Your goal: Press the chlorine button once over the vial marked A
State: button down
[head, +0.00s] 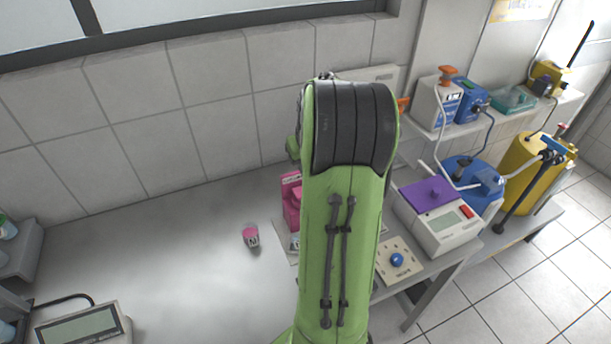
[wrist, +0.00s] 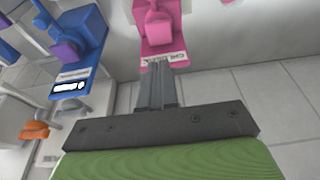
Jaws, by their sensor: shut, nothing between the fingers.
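A pink dispenser (head: 290,193) stands on the bench beside my arm, which partly covers it in the head view. In the wrist view a pink dispenser (wrist: 163,25) is at the top, with a white label whose text I cannot read surely. My gripper (wrist: 160,66) is shut and empty, its fingertips just below that label in the picture; I cannot tell whether they touch. A small vial (head: 251,236) with a pink top stands on the bench left of the dispenser; its mark is too small to read surely. The head view hides my gripper behind my arm.
A blue dispenser (wrist: 75,50) and an orange part (wrist: 34,130) are left in the wrist view. Right of my arm are a purple-topped meter (head: 440,215) and a plate with a blue knob (head: 397,260). A display unit (head: 83,326) is front left. The bench's left middle is clear.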

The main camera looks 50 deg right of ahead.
jog(key=v, duration=0.3)
jog(key=shift+r, duration=0.25)
dwell(0.6)
